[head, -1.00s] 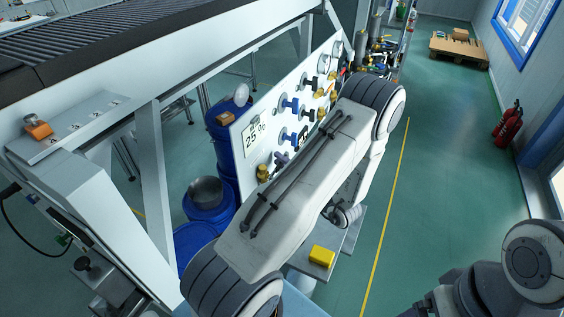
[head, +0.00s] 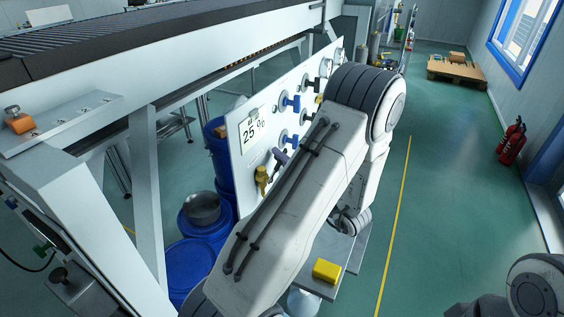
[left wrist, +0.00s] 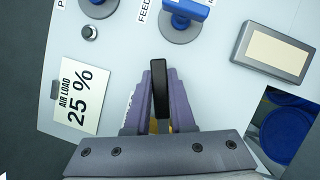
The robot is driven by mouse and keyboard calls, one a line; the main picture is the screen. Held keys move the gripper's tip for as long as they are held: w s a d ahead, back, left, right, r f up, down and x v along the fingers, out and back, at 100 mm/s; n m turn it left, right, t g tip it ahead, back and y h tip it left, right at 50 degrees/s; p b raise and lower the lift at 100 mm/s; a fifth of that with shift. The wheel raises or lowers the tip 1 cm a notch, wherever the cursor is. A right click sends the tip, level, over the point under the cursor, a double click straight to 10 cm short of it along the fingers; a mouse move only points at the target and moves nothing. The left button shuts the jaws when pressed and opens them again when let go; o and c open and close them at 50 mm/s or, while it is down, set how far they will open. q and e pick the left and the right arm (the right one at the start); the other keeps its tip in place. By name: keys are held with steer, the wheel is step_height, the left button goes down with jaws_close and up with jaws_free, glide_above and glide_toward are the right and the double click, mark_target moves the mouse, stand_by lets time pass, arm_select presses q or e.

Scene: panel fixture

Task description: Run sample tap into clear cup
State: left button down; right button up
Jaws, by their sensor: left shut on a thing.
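In the left wrist view, my left gripper (left wrist: 160,76), with purple fingers, is shut on a black lever (left wrist: 160,100) in front of the white panel (left wrist: 215,92). A little yellow shows between and behind the fingers. In the head view, the purple fingers (head: 280,157) show at the panel, beside a brass-yellow tap fitting (head: 262,179). My left arm hides most of that gripper and much of the panel. I cannot make out a clear cup in either view. My right gripper is out of view; only part of the right arm shows at the lower right.
Blue-handled valves (head: 290,101) and a 25 % card (head: 252,127) are on the panel. A yellow block (head: 326,270) lies on a grey shelf (head: 345,245). A metal bowl (head: 203,208) and blue drums (head: 187,264) stand left of the panel.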

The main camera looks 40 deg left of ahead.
arm_select(q)
steer(key=c, duration=0.8)
jaws_free()
steer(key=shift+o, duration=0.2)
steer(key=shift+d, duration=0.1)
steer(key=s+d+f+b, duration=0.1)
steer(key=d+b, duration=0.2)
steer(key=d, duration=0.7)
steer(key=shift+s+f+b, duration=0.2)
steer(key=shift+f+b, duration=0.05)
steer(key=shift+b, duration=0.1)
